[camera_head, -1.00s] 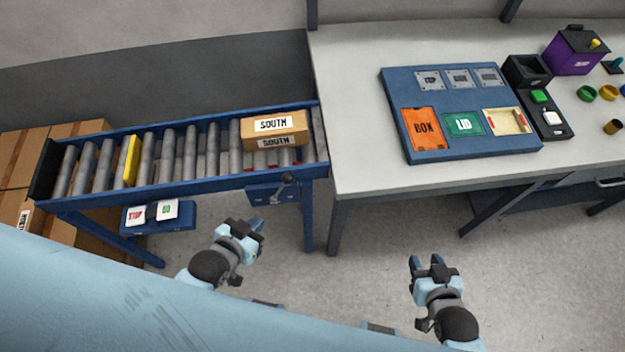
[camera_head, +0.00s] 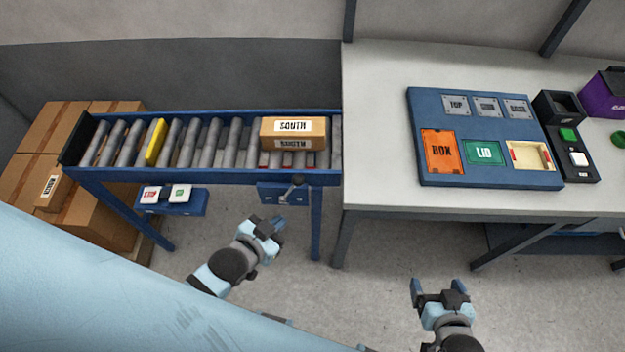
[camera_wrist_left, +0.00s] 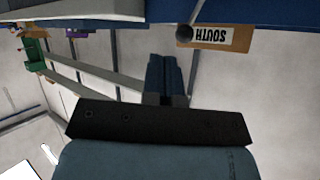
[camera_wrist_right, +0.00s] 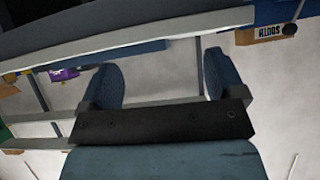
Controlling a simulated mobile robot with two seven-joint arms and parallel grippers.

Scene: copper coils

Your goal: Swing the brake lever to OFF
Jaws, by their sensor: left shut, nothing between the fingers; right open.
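The brake lever (camera_head: 292,187) is a dark handle with a round knob on a small blue plate (camera_head: 270,196) on the front side of the roller conveyor, near its right end. Its markings are too small to read. A dark round knob (camera_wrist_left: 184,33) shows in the left wrist view, in front of the SOUTH box. My left gripper (camera_head: 279,224) is shut and empty, below and slightly left of the lever, apart from it. Its closed fingers (camera_wrist_left: 164,75) show in the left wrist view. My right gripper (camera_head: 438,287) is open and empty, lower right, in front of the workbench.
The conveyor (camera_head: 220,178) carries a SOUTH box (camera_head: 312,128) and a yellow bar (camera_head: 155,142). A red and green button panel (camera_head: 185,207) hangs at its left front. The workbench (camera_head: 380,190) stands to the right, its leg near the lever. Open floor lies between the grippers.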

